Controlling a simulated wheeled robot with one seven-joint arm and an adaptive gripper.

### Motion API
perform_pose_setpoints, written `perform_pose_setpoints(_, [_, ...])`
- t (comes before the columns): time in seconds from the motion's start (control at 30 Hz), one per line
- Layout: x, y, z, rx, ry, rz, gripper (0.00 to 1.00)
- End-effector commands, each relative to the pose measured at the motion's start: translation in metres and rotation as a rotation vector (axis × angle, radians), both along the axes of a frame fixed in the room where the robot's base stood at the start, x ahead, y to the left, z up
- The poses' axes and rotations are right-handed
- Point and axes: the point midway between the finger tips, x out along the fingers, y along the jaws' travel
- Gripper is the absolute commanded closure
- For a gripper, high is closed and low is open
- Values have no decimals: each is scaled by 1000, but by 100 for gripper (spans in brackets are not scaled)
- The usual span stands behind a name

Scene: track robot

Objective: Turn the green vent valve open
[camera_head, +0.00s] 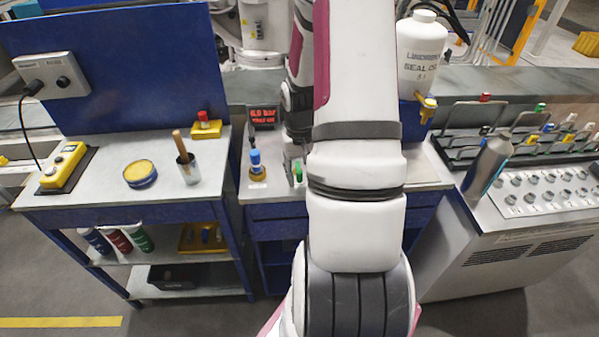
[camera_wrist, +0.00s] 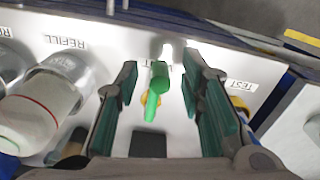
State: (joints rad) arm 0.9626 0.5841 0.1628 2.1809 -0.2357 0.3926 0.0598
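The green vent valve (camera_wrist: 157,80) stands on the light panel, with a slim green handle and a yellow part low down. My gripper (camera_wrist: 160,72) is open around it in the wrist view, one green-padded finger on each side. Gaps show between the handle and both fingers, so it looks ungripped. The label behind the handle is mostly hidden. In the head view a small green part (camera_head: 299,171) shows by my gripper (camera_head: 291,165), and my arm hides much of that area.
A blue-topped valve (camera_head: 256,163) stands left of my gripper. A white bottle-like part (camera_wrist: 38,112) is close on the left in the wrist view. Labels read REFILL (camera_wrist: 65,42) and TEST (camera_wrist: 243,86).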

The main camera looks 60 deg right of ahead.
Motion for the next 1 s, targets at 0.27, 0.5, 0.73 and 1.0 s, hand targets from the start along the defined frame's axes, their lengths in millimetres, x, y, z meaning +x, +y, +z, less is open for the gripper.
perform_pose_setpoints(0.27, [0, 0, 0, 0, 0, 0, 100])
perform_pose_setpoints(0.5, [0, 0, 0, 0, 0, -1, 100])
perform_pose_setpoints(0.73, [3, 2, 0, 1, 1, -44, 100])
perform_pose_setpoints(1.0, [13, 9, -1, -1, 1, -215, 100])
